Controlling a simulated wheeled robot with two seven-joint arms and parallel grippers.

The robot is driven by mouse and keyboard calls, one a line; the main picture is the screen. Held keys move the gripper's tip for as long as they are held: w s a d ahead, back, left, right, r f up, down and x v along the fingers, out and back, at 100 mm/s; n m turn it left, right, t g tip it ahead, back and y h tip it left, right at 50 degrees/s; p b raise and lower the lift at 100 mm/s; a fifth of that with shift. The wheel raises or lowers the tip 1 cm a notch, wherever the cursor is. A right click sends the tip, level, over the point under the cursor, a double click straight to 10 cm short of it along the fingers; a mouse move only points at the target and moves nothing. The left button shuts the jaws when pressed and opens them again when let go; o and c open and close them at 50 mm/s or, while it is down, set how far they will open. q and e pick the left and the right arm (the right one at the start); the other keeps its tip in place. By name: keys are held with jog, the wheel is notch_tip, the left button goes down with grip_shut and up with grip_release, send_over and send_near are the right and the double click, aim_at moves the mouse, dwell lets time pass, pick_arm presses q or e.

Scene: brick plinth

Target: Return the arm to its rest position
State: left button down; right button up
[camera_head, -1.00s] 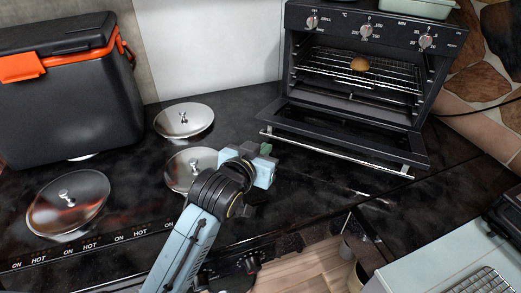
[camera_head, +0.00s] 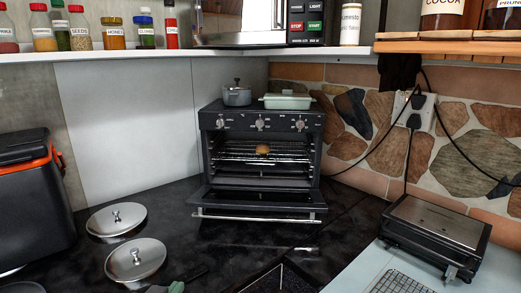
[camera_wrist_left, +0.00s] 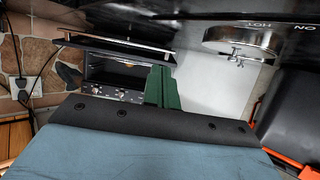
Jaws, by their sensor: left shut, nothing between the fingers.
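My left gripper (camera_head: 176,287) shows only as a green fingertip and a bit of grey at the bottom edge of the head view. In the left wrist view its green fingers (camera_wrist_left: 162,88) are together, with nothing between them. The rest of the left arm is out of the head view. My right gripper is in neither view.
The small oven (camera_head: 262,120) has its door (camera_head: 258,198) down and a brown bun (camera_head: 263,149) on its rack. Round metal lids (camera_head: 135,259) lie on the dark counter, left of the oven. A black cooler (camera_head: 32,200) stands at left, a grill (camera_head: 436,232) at right.

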pick_arm(q)
jog(key=s+a+f+m+g, duration=0.1)
jog(key=s+a+f+g, duration=0.1)
jog(key=s+f+g, duration=0.65)
jog(key=s+a+f+g, duration=0.25)
jog(key=s+f, duration=0.35)
jog(key=s, duration=0.8)
jog(key=s+a+f+x, duration=0.1)
jog(key=s+x, duration=0.1)
jog(key=x, duration=0.9)
jog(key=s+a+x, duration=0.1)
jog(key=s+x, duration=0.2)
jog(key=x, duration=0.8)
jog(key=s+a+f+g+y, duration=0.1)
jog(key=s+a+f, duration=0.2)
jog(key=s+f, duration=1.4)
jog(key=shift+s+g, duration=0.3)
jog(key=shift+s, duration=0.1)
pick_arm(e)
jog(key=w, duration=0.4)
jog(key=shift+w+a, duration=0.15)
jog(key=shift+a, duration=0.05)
pick_arm(q)
jog(key=shift+f, duration=0.1)
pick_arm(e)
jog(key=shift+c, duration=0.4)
